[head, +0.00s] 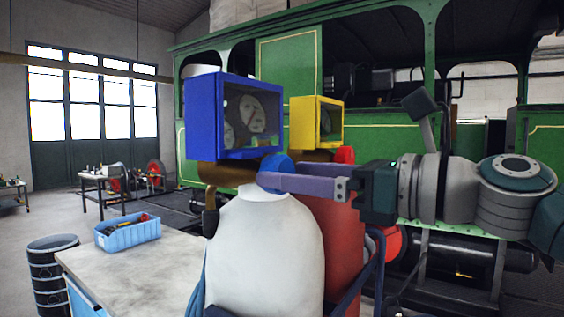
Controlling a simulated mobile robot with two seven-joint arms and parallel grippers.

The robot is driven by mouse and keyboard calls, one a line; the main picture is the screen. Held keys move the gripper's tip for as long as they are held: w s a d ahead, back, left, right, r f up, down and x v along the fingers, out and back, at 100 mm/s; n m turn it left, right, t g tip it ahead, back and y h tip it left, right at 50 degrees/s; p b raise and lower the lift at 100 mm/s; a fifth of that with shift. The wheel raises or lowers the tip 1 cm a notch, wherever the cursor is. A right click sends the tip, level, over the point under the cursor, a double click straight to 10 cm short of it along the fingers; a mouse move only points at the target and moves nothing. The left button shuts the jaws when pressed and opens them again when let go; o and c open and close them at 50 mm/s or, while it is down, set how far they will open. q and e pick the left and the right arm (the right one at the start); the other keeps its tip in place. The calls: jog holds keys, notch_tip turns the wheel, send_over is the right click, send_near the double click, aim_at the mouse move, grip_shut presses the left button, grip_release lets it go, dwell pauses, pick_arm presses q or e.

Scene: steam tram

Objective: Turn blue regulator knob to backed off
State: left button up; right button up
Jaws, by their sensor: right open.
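The blue regulator knob (274,162) is a round blue piece below the right side of a blue gauge box (187,118), above the white cylinder. My right gripper (268,182) reaches in from the right, with its long pale-purple finger across the lower part of the knob. Its fingertips are open at the knob. I cannot tell whether they touch it, and the finger hides the knob's lower part. The gauge box has dials (245,117) behind its front. My left gripper is not in view.
The white cylinder (265,250) stands beside a red cylinder (340,240), which has a yellow gauge box (318,122) and a red knob (345,155) above. A workbench (150,258) with a blue bin (128,236) is at left. The green tram (290,65) stands behind.

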jog(key=shift+w+a, duration=0.4)
jog(key=shift+a, duration=0.15)
jog(key=c, duration=1.4)
jog(key=shift+o, duration=0.2)
jog(key=shift+f, duration=0.1)
